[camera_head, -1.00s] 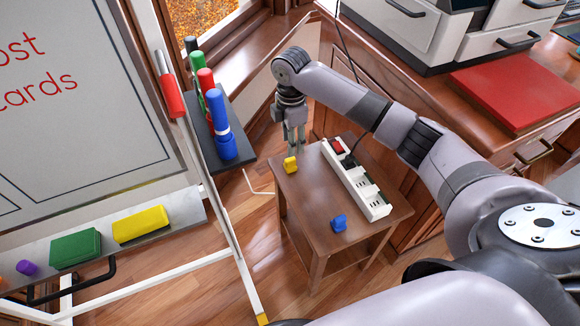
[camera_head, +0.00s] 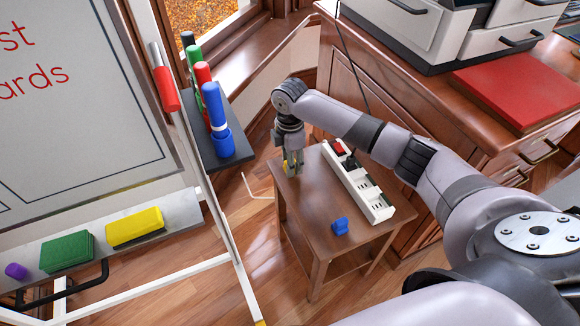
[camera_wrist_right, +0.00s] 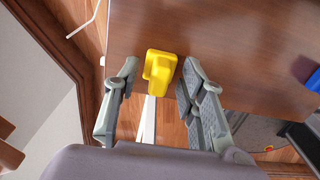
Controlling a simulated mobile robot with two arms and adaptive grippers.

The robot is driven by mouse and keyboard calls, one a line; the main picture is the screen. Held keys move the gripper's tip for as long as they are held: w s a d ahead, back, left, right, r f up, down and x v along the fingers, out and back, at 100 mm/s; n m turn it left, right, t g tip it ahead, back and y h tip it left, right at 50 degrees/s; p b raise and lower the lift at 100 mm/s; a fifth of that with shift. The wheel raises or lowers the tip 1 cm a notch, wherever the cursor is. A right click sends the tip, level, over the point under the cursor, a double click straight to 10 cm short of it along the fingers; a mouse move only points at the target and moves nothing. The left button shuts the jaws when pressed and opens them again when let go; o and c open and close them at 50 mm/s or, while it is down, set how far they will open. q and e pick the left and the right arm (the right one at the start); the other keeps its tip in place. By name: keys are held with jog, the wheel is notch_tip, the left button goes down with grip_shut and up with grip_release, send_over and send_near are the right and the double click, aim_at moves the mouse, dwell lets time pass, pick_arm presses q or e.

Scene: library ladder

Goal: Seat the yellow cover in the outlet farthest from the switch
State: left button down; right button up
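The yellow cover (camera_head: 286,167) stands near the far left edge of the small brown table (camera_head: 310,215), partly hidden by my right gripper (camera_head: 292,168) in the head view. In the right wrist view the yellow cover (camera_wrist_right: 159,70) sits between the two spread fingers of the right gripper (camera_wrist_right: 158,82), with a gap on each side. The white power strip (camera_head: 378,213) lies along the table's right side. Its red switch (camera_head: 338,147) is at the far end, and a plug sits near it. The outlets toward the near end look uncovered. My left gripper is out of view.
A blue cover (camera_head: 340,226) stands on the table left of the strip; part of it shows in the right wrist view (camera_wrist_right: 313,80). A wooden cabinet (camera_head: 350,75) stands behind the table. The whiteboard (camera_head: 80,100) and marker shelf (camera_head: 212,140) are at left.

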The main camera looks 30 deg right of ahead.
grip_shut()
jog(key=shift+r, duration=0.1)
dwell(0.3)
